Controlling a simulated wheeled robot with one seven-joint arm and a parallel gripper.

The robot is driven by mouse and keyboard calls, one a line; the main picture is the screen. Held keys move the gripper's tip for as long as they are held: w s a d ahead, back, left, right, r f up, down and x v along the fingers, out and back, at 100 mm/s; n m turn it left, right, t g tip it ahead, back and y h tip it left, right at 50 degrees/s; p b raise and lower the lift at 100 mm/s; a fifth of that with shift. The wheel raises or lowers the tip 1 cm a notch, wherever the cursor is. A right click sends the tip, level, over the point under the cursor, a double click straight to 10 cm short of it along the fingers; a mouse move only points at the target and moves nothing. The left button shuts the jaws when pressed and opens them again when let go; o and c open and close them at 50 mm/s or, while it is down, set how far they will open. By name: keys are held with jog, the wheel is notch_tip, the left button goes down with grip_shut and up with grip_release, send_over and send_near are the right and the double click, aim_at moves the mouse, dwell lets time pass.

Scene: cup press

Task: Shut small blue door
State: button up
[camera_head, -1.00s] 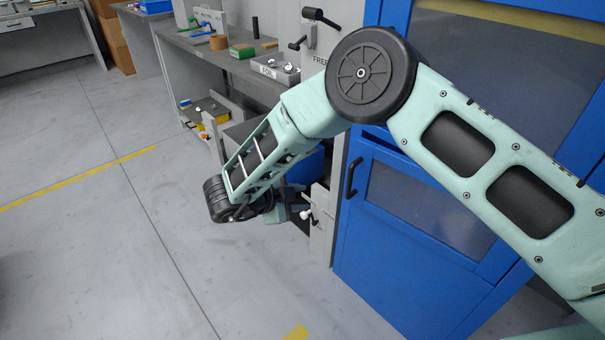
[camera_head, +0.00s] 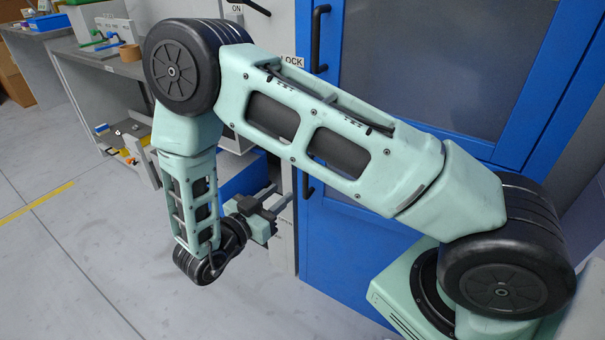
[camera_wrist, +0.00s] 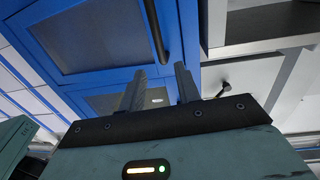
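The small blue door (camera_head: 345,245) is the lower door of the blue cabinet, partly hidden behind my arm in the head view. Its black handle (camera_head: 307,185) is near its left edge. I cannot tell whether the door is fully shut or slightly ajar. My gripper (camera_head: 281,195) is left of that handle, low beside the grey frame. In the wrist view my gripper (camera_wrist: 160,80) has its two fingers apart with nothing between them. Blue door panels (camera_wrist: 90,35) with a dark handle (camera_wrist: 155,30) lie beyond the fingers; contact is not visible.
The large upper blue door (camera_head: 420,60) has a dark window and its own handle (camera_head: 318,38). A grey workbench (camera_head: 95,60) with tools stands at the left. A blue bin (camera_head: 243,178) is behind my gripper. The floor (camera_head: 80,255) at lower left is clear.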

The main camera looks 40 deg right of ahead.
aim_at(304, 175)
jog(key=x, duration=1.1)
jog(key=shift+d+b, duration=0.15)
jog(key=shift+b, duration=0.15)
jog(key=shift+c, duration=0.3)
grip_shut()
jog(key=shift+m+g, duration=0.6)
jog(key=shift+g, duration=0.3)
jog(key=w+d, duration=0.1)
jog(key=d, duration=0.1)
jog(key=w+d, duration=0.1)
jog(key=d, duration=0.1)
jog(key=shift+w, duration=0.1)
jog(key=shift+o, duration=0.3)
grip_release()
